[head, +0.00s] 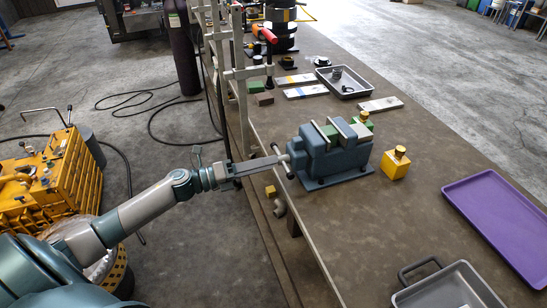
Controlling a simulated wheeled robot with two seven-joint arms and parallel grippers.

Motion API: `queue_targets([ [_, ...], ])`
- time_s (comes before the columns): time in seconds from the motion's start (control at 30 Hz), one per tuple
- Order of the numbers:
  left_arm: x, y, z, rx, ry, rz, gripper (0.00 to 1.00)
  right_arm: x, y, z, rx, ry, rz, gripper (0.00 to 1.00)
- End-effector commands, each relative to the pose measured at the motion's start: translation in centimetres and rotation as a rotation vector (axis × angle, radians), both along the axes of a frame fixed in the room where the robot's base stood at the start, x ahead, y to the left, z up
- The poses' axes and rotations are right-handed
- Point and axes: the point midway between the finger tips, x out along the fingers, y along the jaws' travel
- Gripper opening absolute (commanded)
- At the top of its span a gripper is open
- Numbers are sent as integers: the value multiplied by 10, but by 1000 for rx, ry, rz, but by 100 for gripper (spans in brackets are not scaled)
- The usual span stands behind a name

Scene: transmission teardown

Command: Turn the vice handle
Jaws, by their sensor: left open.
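The blue-grey vice (328,152) stands on its base plate on the brown workbench, near the bench's left edge. Its handle (287,165) is a small bar at the screw end, on the vice's left side. My left gripper (277,161) reaches in from the left, over the bench edge, with its long grey fingers ending at the handle. It is open. The gap between its fingers is hardly visible, and I cannot tell whether they touch the handle or lie around it. A green piece (329,130) sits at the vice's jaws. My right gripper is not in view.
A yellow block with a brass top (395,164) stands right of the vice. A purple tray (500,221) and a grey tray (450,290) lie nearer on the right. Another grey tray (345,83) is behind. A grey frame (240,75) rises along the left edge.

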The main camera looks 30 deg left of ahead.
Motion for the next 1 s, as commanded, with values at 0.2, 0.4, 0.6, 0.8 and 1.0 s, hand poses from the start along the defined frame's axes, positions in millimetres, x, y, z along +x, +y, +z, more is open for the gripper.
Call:
queue_targets([
  [0.2,16,-14,1,-2,0,0,42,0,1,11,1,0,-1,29],
  [0.4,20,-18,0,0,0,0,42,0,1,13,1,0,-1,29],
  [0.6,20,-18,0,0,0,0,42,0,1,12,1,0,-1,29],
  [0.8,20,-18,0,0,0,0,1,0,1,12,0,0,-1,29],
  [1.0,20,-18,-1,1,-1,0,0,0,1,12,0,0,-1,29],
])
